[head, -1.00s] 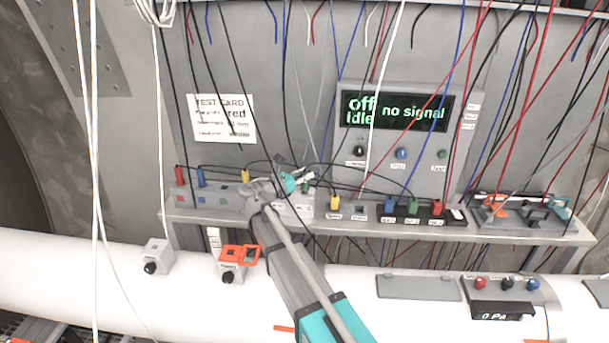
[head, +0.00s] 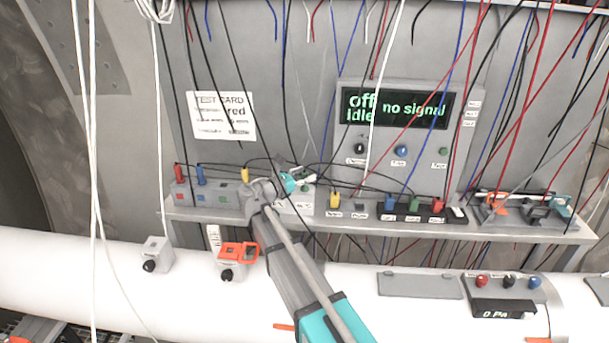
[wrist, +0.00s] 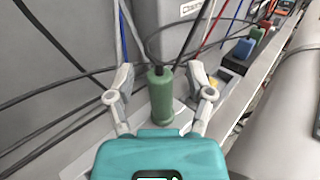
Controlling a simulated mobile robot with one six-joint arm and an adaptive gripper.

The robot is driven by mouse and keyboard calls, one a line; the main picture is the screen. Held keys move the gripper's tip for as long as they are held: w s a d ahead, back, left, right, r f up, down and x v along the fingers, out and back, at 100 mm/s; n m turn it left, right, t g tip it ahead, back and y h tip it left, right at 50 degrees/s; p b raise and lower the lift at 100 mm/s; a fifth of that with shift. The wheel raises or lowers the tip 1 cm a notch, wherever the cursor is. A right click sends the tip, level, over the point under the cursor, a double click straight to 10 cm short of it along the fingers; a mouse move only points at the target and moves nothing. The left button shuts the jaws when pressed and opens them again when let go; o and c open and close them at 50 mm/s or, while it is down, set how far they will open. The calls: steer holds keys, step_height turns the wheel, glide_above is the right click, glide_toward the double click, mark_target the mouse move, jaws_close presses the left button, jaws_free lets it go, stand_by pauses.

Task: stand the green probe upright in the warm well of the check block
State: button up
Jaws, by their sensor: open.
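The green probe (wrist: 160,98) stands upright between the two fingers of my gripper (wrist: 160,78) in the wrist view, a cable running from its top. The fingers are spread, with a visible gap on each side of the probe. In the head view my gripper (head: 290,183) is over the shelf, and only a little of the green probe (head: 305,188) shows beside it. The probe's foot is on or in a pale labelled surface, partly hidden by my gripper. I cannot read the label or tell which well it is.
A grey block (head: 209,196) with red (head: 179,173) and blue (head: 200,176) plugs stands left on the shelf (head: 350,224). A yellow plug (head: 334,201) and several others stand to the right. Cables hang all around. The display panel (head: 398,111) reads "off", "Idle", "no signal".

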steer(key=v, duration=0.7)
steer(key=shift+s+a, duration=0.15)
steer(key=shift+a, duration=0.05)
stand_by(0.9)
